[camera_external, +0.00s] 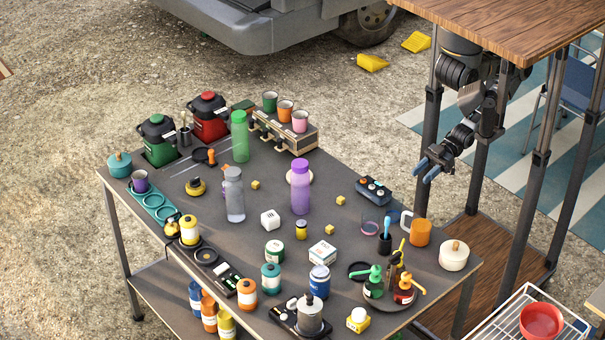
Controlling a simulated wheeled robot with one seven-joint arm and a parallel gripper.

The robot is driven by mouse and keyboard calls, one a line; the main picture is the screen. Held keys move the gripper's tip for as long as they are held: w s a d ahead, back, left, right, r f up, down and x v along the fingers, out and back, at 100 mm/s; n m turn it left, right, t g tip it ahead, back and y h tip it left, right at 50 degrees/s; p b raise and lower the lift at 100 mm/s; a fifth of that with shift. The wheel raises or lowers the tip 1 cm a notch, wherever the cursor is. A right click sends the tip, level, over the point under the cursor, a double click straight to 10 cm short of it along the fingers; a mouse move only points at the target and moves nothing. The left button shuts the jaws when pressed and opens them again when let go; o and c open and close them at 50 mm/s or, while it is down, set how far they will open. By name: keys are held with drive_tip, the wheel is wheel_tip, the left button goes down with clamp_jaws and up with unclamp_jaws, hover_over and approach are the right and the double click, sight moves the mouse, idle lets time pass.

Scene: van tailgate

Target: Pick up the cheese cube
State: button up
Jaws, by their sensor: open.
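Three small yellow cubes that look like cheese cubes lie apart on the grey table (215,262). One cheese cube (255,185) is between the clear grey-lidded bottle and the purple bottle. Another cheese cube (340,200) is right of the purple bottle, and a third cheese cube (329,230) is nearer the front, left of a clear glass. The picture does not tell which one is meant. My gripper (427,170) has blue fingertips and is open and empty. It hangs beyond the table's right edge, well away from all the cubes.
A purple bottle (300,187), a clear bottle (234,195) and a green bottle (240,137) stand tall among the cubes. A black caddy (374,191) and an orange mug (420,232) stand near the right edge. A wooden tabletop (510,25) is above my arm, with dark posts beside it.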

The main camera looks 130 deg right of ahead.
idle(0.3)
drive_tip(key=shift+o, duration=0.9)
